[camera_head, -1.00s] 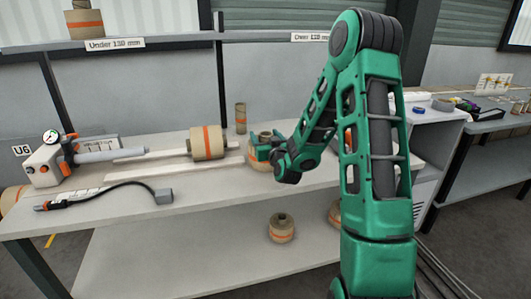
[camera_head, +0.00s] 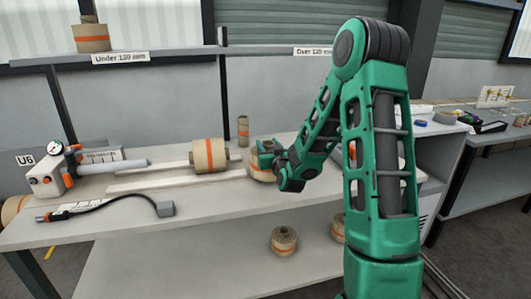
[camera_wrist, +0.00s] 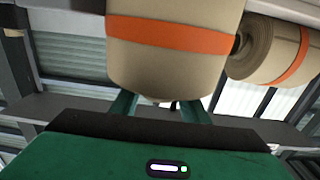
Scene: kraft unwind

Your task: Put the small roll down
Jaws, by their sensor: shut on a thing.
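A small tan roll with an orange band (camera_head: 262,174) is at the benchtop, right of the roll on the spindle. My gripper (camera_head: 266,157) is shut on it, with the green fingers around its upper part. In the wrist view the held roll (camera_wrist: 168,55) fills the upper middle, and my gripper's fingers (camera_wrist: 160,108) reach to both sides of it. The roll seems to be at or just above the bench surface; I cannot tell whether it touches.
A banded roll (camera_head: 209,156) sits on the spindle of the unwind unit (camera_head: 48,175). A thin core (camera_head: 243,130) stands behind. A cable tool (camera_head: 110,203) lies on the bench (camera_head: 230,200). Rolls, including one (camera_head: 284,240), sit on the lower shelf. The bench's front middle is clear.

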